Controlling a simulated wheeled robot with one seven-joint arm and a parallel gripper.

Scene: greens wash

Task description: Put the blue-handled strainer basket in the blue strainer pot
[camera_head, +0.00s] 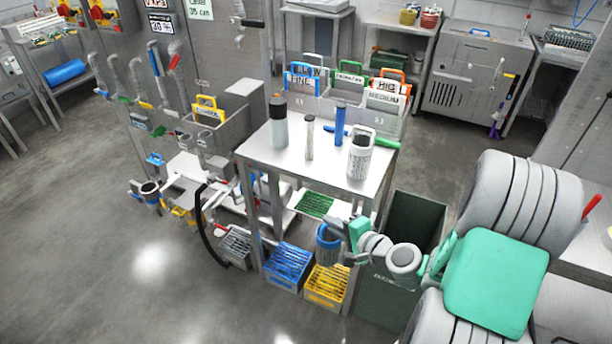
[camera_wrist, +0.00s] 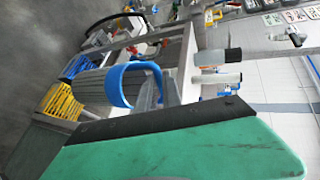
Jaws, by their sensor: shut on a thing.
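My gripper (camera_head: 346,240) is shut on a strainer basket (camera_head: 328,238) with a blue ring-shaped top and a grey body. It holds the basket in the air beside the front right of the steel table, above the yellow crate. In the wrist view the blue ring of the basket (camera_wrist: 133,67) stands in front of the jaws, with its grey ribbed body to the left. A small blue-rimmed pot (camera_head: 149,192) sits low at the left of the wash station, apart from my gripper; it looks like the blue strainer pot. Its inside is too small to make out.
The steel table (camera_head: 290,158) carries bottles and cylinders. Blue (camera_head: 287,266) and yellow (camera_head: 326,288) crates stand on the floor under its front edge. A dark green bin (camera_head: 412,222) stands at its right. The floor at the front left is clear.

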